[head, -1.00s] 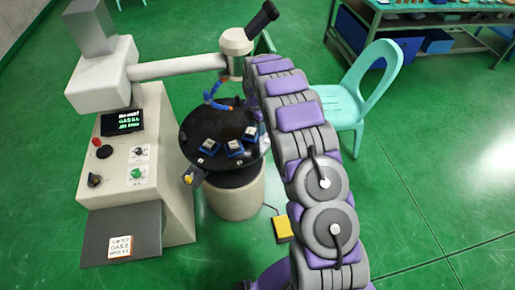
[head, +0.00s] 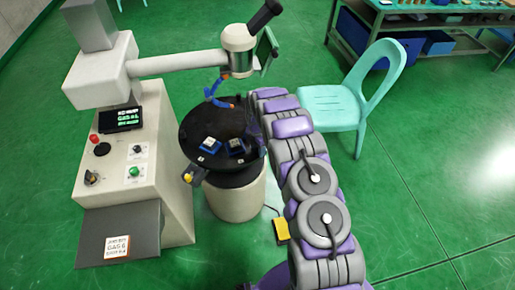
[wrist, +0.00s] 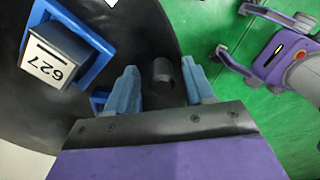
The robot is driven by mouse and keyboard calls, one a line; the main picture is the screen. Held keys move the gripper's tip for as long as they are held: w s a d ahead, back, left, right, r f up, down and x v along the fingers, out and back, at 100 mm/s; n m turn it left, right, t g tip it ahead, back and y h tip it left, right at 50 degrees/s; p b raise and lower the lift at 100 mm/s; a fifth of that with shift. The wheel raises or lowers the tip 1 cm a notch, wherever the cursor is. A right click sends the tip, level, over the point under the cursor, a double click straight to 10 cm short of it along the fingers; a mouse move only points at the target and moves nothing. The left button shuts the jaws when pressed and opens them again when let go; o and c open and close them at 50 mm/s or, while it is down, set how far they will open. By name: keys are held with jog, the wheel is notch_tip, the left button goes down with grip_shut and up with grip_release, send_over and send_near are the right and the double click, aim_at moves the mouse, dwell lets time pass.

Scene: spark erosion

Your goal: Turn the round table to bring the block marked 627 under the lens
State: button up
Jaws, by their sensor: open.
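The round black table (head: 196,122) stands on a pale drum. Two blue-held blocks show on it in the head view, a left one (head: 208,144) and a right one (head: 235,146); their marks are too small to read there. In the wrist view the block marked 627 (wrist: 55,62) sits in a blue holder at upper left. The lens head (head: 238,62) hangs over the table's far side. My gripper (wrist: 160,75) is open, with a black upright knob (wrist: 163,72) between its fingers in the picture; I see no finger touching it. The dark gripper covers the table's right side in the head view.
A machine console (head: 140,165) with buttons and a screen stands left of the table. A turquoise chair (head: 335,103) stands to the right, and a yellow pedal (head: 282,230) lies on the floor.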

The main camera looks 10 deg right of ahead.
jog(key=shift+c, duration=0.2)
jog(key=shift+d, duration=0.15)
jog(key=c, duration=0.3)
grip_shut()
